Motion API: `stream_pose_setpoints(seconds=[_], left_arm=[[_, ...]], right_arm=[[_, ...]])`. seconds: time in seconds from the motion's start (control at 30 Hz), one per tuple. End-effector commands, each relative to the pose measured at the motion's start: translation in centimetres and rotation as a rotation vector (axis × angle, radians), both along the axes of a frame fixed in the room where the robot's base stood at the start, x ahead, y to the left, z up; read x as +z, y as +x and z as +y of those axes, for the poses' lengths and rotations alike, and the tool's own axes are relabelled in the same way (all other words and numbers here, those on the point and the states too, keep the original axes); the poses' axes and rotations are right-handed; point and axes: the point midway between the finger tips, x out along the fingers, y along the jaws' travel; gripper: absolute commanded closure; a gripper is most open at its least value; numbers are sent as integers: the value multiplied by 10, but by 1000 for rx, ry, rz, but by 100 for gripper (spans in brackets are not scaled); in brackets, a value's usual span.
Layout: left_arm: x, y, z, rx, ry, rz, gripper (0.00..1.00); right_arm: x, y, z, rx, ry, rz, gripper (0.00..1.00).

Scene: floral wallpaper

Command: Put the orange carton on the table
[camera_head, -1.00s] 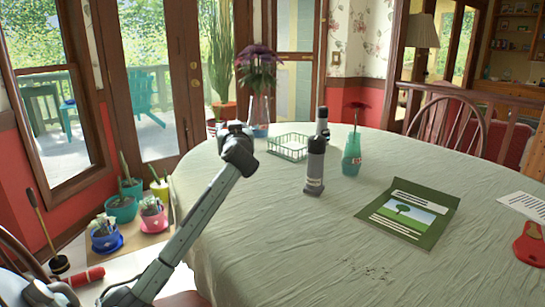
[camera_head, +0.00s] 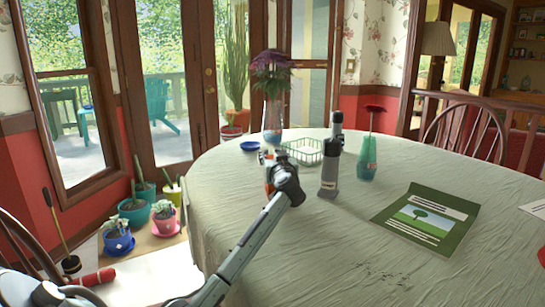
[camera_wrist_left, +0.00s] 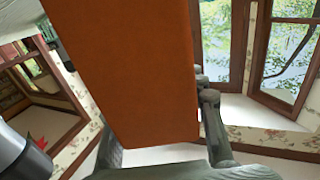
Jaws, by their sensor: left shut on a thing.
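The orange carton (camera_wrist_left: 130,60) fills the middle of the left wrist view, between the grey fingers of my left gripper (camera_wrist_left: 165,135). In the head view only a small orange part of the carton (camera_head: 269,187) shows behind my left wrist. My left gripper (camera_head: 268,160) is shut on the carton, near the table's left edge. The table (camera_head: 350,245) has a pale, wrinkled cloth. I cannot tell whether the carton touches it. My right gripper is not in view.
A grey bottle (camera_head: 329,175), a green wire basket (camera_head: 304,151), a teal vase (camera_head: 367,158) and a blue dish (camera_head: 250,147) stand near the gripper. A green booklet (camera_head: 428,218) lies to the right. The front middle of the table is clear.

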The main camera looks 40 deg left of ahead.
Motion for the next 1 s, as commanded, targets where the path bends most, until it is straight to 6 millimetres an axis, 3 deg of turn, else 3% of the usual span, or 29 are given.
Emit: stream_pose_setpoints(seconds=[0.27,0.3,0.5,0.87,1.0], left_arm=[[-1,0,0,0,1,1,100],[-3,0,0,0,0,1,61],[-3,0,0,0,-1,1,38],[-1,0,0,0,0,-1,38],[0,-11,-15,-3,-1,1,38]], right_arm=[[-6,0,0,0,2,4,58],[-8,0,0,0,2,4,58],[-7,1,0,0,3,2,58],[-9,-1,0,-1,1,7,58],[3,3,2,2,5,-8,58]])
